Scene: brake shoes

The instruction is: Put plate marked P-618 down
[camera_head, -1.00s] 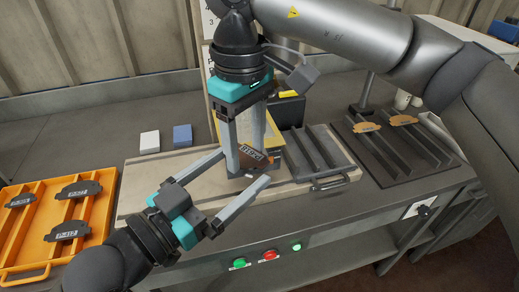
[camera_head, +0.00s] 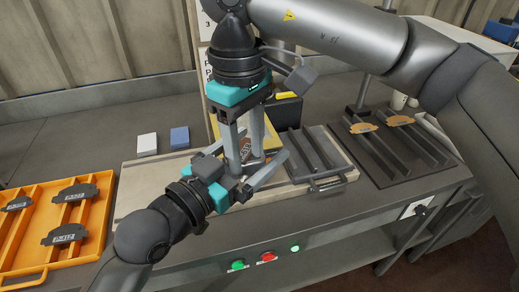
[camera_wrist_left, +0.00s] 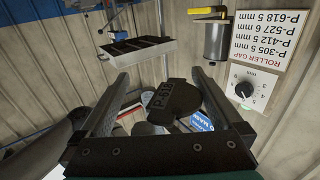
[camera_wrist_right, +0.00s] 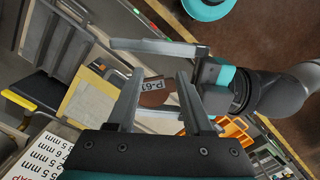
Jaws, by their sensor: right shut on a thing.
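The plate marked P-618 (camera_head: 246,146) is a small dark plate with a pale label, held above the bench and partly hidden by fingers. It also shows in the left wrist view (camera_wrist_left: 176,101) and the right wrist view (camera_wrist_right: 156,92). My right gripper (camera_head: 245,166) points down from above and is shut on the plate. My left gripper (camera_head: 256,151) reaches in from the lower left, with its fingers spread on either side of the plate. In the left wrist view the plate stands between the open left fingers, apart from both.
An orange tray (camera_head: 98,230) with several dark marked plates lies at the left. A grey slotted rack with a handle (camera_head: 327,184) stands right of the grippers. A dark tray (camera_head: 430,166) with two brown plates is farther right. White (camera_head: 147,143) and blue (camera_head: 180,137) blocks lie behind.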

